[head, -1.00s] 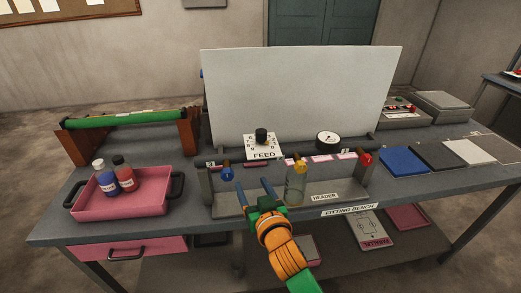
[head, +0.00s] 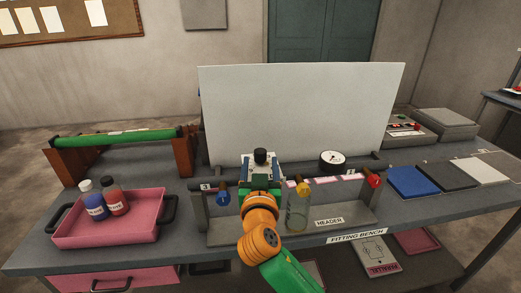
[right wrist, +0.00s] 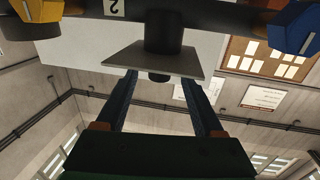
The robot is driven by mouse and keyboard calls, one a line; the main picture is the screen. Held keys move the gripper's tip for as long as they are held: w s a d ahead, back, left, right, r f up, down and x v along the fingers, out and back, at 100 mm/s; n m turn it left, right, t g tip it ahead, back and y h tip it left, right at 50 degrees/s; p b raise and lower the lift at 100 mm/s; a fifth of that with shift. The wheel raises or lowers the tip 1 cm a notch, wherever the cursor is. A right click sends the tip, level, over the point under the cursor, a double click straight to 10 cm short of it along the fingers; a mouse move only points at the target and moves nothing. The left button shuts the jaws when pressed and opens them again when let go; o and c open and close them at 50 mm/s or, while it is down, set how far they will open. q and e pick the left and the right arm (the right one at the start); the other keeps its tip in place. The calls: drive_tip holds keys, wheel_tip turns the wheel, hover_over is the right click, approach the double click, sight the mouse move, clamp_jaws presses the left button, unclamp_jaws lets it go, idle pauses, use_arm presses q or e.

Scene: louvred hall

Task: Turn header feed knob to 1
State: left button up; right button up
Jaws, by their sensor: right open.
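The header feed knob (head: 261,155) is a black round knob on a pale FEED plate (head: 250,159) at the back of the header, in front of the white panel. My right gripper (head: 262,170) is open just in front of it and hides most of the plate and its numbers. In the right wrist view, the knob (right wrist: 159,77) shows below the tilted plate (right wrist: 150,60), between the two open fingers (right wrist: 160,84) as seen from there. I cannot tell whether a finger touches it, and its setting is not readable. My left gripper is not in view.
The header pipe carries a blue valve (head: 223,198), a yellow valve (head: 304,189) and a red valve (head: 374,180). A glass bottle (head: 297,216) stands right of my arm. A gauge (head: 332,159) is right of the knob. A pink tray (head: 110,236) with bottles is left.

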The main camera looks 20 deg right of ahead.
sight(261, 155)
drive_tip(key=w, duration=0.1)
drive_tip(key=w+d+r+p, duration=0.1)
drive_tip(key=shift+w+d, duration=0.1)
drive_tip(key=shift+w, duration=0.25)
drive_tip(key=shift+w+d+f, duration=0.15)
drive_tip(key=shift+w, duration=0.25)
drive_tip(key=shift+w+d+f, duration=0.15)
drive_tip(key=shift+w, duration=0.2)
drive_tip(key=shift+s+r, duration=0.1)
drive_tip(key=shift+s, duration=0.05)
clamp_jaws()
